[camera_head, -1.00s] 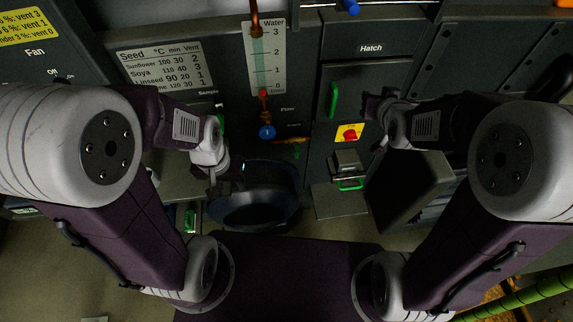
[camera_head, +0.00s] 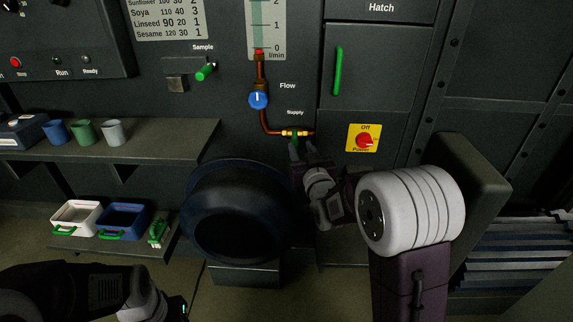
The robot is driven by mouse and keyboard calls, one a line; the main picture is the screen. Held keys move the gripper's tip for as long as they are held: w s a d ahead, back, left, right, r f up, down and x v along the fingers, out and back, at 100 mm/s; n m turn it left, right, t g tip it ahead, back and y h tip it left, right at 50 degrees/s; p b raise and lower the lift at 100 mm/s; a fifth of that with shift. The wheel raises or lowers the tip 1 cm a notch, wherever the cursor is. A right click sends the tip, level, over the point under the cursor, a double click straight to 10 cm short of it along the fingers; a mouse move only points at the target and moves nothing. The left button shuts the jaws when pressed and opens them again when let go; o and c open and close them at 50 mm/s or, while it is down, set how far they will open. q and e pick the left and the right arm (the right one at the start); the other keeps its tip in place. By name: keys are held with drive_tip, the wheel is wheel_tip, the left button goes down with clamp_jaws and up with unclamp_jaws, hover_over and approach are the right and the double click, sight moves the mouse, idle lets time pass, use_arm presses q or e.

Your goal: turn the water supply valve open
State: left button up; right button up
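The supply valve (camera_head: 296,133) is a brass fitting on the copper pipe, under the "Supply" label, with a small green handle (camera_head: 295,140). My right gripper (camera_head: 299,149) is right at the green handle, its two fingers pointing up at it from below. The fingers partly hide the handle, and I cannot tell whether they grip it. My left gripper (camera_head: 182,311) is at the bottom edge, far from the valve and only partly in view. The water gauge (camera_head: 267,25) has its red float (camera_head: 259,51) near 0.
A blue flow knob (camera_head: 258,99) is on the pipe above the valve. A red power switch (camera_head: 364,141) on a yellow plate is close to the right. A large dark round bowl (camera_head: 240,212) stands below left. A shelf with cups (camera_head: 83,132) is at the left.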

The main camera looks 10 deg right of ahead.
sight(295, 136)
drive_tip(key=w, duration=0.8)
drive_tip(key=shift+d, duration=0.15)
drive_tip(key=shift+w, duration=0.4)
clamp_jaws()
